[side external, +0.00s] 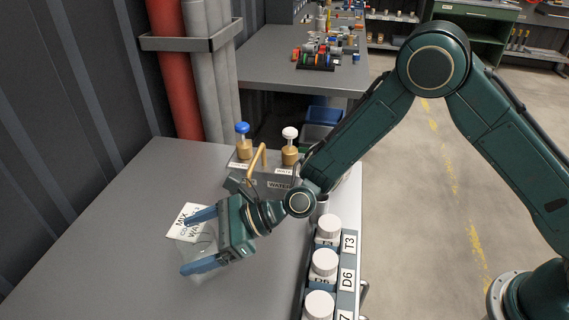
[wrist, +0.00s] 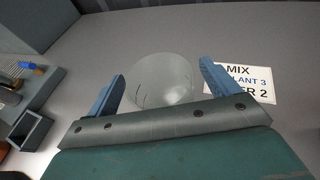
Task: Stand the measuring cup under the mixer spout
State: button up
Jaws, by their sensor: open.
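The clear measuring cup (wrist: 160,82) stands on the table between my gripper's two blue fingers (wrist: 162,74) in the wrist view. A gap shows between the cup and the fingers there. In the side view the cup (side external: 200,262) is only a faint transparent shape beside my gripper (side external: 186,244), which is open and low over the table. The mixer (side external: 282,183) is a grey box behind my gripper, with a brass spout (side external: 257,160) and a blue and a white knob on top. Part of the mixer's front is hidden by my arm.
A white card (side external: 184,224) reading MIX lies beside the cup, partly behind a finger. A rack (side external: 346,272) of several white-capped bottles labelled T3 and D6 stands along the table's right edge. The table's left and front area (side external: 110,250) is clear. Red and grey pipes stand behind.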

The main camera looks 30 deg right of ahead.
dwell(0.5)
jog(key=c, duration=1.1)
jog(key=shift+c, duration=0.2)
jog(key=shift+r, duration=0.15)
notch_tip(320, 180, up, 20)
dwell(0.5)
